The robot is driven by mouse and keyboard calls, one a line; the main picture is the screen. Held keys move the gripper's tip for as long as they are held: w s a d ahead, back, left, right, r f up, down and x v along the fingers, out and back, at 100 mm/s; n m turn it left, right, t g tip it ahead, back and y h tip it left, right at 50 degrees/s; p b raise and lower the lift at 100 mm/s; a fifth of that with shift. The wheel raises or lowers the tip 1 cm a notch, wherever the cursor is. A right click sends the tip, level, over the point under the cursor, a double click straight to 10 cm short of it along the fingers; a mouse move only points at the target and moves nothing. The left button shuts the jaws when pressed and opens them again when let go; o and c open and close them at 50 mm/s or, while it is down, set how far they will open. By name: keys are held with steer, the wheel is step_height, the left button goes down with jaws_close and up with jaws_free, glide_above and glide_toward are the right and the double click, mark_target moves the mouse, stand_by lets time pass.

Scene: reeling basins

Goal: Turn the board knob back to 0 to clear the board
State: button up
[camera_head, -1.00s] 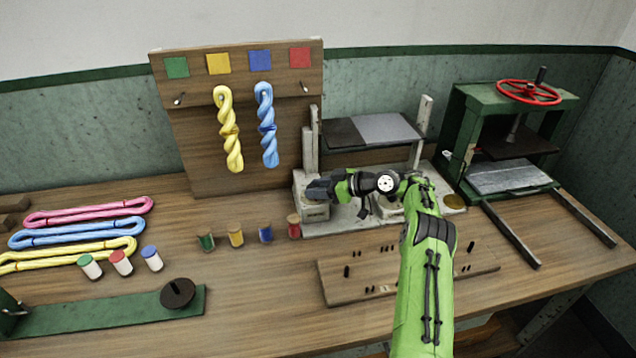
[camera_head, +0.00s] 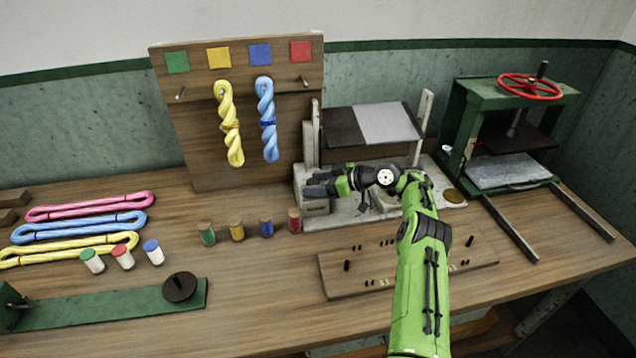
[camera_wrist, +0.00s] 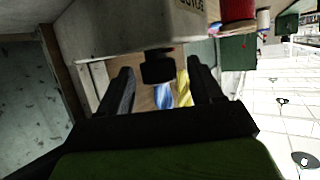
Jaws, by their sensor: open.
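A small black knob (camera_wrist: 158,66) sticks out of a pale grey box (camera_wrist: 140,30) in the wrist view. My gripper (camera_wrist: 160,78) is open, with one finger on each side of the knob and a gap to each; I cannot tell whether they touch it. In the head view my gripper (camera_head: 318,183) is level above the front box (camera_head: 316,208) of the grey stand, and it hides the knob. The dark and light grey board (camera_head: 385,122) sits tilted between two posts behind my arm. Any marks around the knob, such as 0, are too small or hidden.
A wooden peg board (camera_head: 335,285) lies in front of the stand, below my arm. Several coloured jars, such as the red one (camera_head: 294,221), stand just left. A green press (camera_head: 490,110) stands right. Yellow (camera_head: 229,125) and blue skeins hang behind.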

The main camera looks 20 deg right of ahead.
steer(key=p+v, duration=0.2)
steer(key=v, duration=1.3)
steer(key=shift+s+d+r, duration=0.25)
